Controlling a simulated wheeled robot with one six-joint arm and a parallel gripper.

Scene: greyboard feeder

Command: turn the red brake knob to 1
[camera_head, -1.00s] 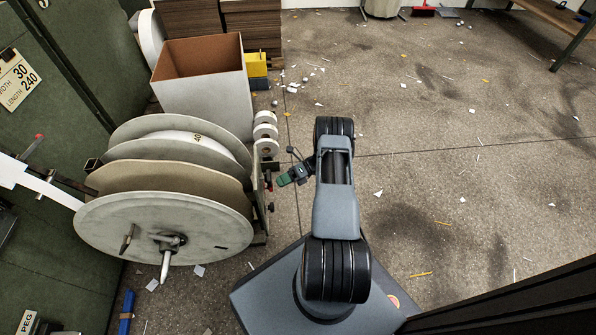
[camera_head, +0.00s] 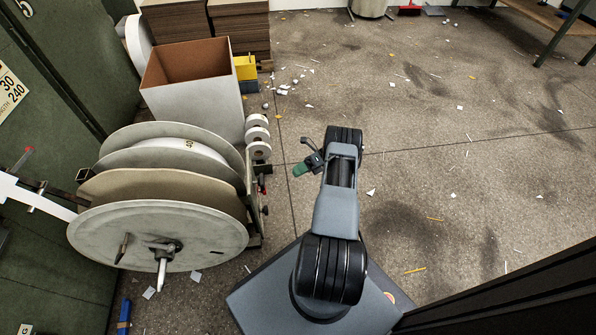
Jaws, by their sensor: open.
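A feeder with large grey reel discs (camera_head: 160,235) stands at the left. My gripper (camera_head: 298,170), with green fingers, is open and empty. It is to the right of the stand, apart from the knob. My own arm hides part of the floor beyond it.
Small white rolls (camera_head: 258,135) sit above the knob on the stand. A large open box (camera_head: 195,95) stands behind the reels, with yellow and blue blocks (camera_head: 246,68) beside it.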

